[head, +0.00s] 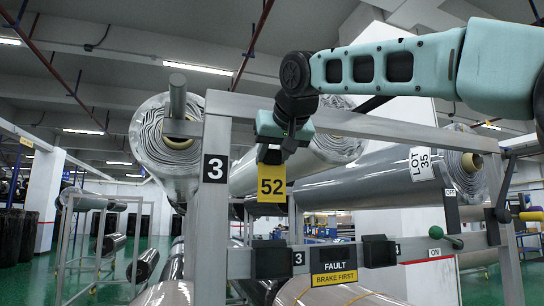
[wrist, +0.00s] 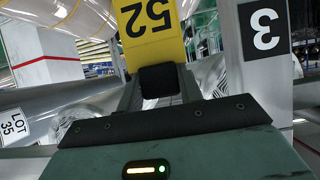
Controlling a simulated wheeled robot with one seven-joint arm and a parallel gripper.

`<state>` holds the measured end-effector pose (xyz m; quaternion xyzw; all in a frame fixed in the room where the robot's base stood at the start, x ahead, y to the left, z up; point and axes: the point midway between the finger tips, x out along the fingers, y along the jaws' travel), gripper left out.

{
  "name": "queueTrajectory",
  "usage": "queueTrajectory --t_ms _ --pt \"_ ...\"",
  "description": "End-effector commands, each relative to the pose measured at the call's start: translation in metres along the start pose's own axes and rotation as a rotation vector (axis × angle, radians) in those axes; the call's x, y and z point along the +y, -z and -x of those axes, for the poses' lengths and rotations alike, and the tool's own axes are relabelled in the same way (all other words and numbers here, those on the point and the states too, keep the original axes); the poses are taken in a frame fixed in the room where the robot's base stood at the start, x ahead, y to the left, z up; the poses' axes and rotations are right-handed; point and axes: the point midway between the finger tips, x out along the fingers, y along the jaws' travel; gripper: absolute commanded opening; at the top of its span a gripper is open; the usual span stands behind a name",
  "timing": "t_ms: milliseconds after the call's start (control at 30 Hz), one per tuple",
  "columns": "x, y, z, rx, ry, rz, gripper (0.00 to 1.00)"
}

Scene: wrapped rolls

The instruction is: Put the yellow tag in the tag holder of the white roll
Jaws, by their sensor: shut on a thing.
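The yellow tag (head: 271,184), marked 52, hangs upright below my gripper (head: 270,155), which is shut on its top edge. In the wrist view the tag (wrist: 150,30) appears upside down beyond the black fingertips (wrist: 161,84). Two black holders are on the front rail: a left holder (head: 272,260) below the tag, beside a small 3 plate, and a right holder (head: 376,251). The tag is clear above both. A whitish roll with a yellow band (head: 345,294) lies low behind the rail. I cannot tell which holder belongs to the white roll.
A grey post with a 3 sign (head: 215,168) stands close left of the tag. A wrapped roll (head: 166,140) sticks out at upper left. A grey roll with a LOT 35 label (head: 422,163) lies behind. A FAULT BRAKE FIRST plate (head: 334,266) and a green-knobbed lever (head: 437,233) are on the rail.

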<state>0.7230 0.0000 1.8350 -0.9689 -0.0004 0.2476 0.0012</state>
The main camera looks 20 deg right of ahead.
Motion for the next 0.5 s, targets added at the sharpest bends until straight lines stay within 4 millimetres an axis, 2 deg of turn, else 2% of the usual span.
queueTrajectory --t_ms 300,500 --pt "0.0 -0.03 -0.016 0.001 0.0 0.0 0.13" --pt "0.0 -0.041 -0.022 0.001 0.0 0.0 0.13"
